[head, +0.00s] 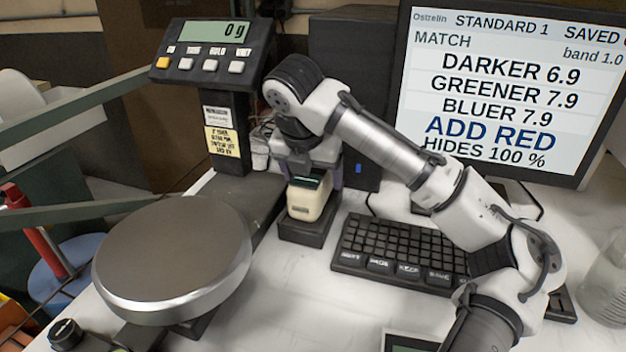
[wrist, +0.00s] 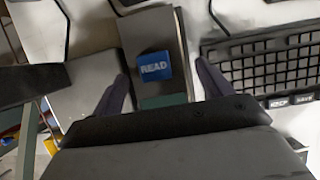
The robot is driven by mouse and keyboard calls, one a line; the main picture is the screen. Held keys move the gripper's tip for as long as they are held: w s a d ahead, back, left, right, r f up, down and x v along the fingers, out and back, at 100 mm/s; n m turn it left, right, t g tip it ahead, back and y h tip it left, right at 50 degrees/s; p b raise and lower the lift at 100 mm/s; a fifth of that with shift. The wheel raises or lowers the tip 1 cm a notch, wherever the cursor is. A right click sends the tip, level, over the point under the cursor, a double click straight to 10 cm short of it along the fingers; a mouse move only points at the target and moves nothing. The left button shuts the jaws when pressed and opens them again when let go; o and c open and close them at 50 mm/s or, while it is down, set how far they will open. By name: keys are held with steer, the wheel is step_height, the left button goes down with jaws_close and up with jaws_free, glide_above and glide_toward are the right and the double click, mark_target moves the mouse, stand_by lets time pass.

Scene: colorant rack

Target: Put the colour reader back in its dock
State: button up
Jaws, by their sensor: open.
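The colour reader (head: 308,200), a cream body with a dark top, stands in the black dock (head: 303,234) between the scale and the keyboard. It looks roughly upright, but how deep it sits cannot be told. In the wrist view the reader's top shows a blue READ button (wrist: 155,66). My gripper (head: 312,178) is over the reader, pointing down. In the wrist view its open fingers (wrist: 161,72) are on either side of the reader, with a visible gap on the right. The near end of the reader is hidden by my gripper body.
A scale with a round metal pan (head: 175,258) is at the left, its display (head: 215,31) reading 0 g. A keyboard (head: 400,250) lies close on the right. A monitor (head: 500,90) stands behind it. A glass vessel (head: 606,280) is at the right edge.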

steer(key=v, duration=1)
steer(key=shift+f, duration=0.1)
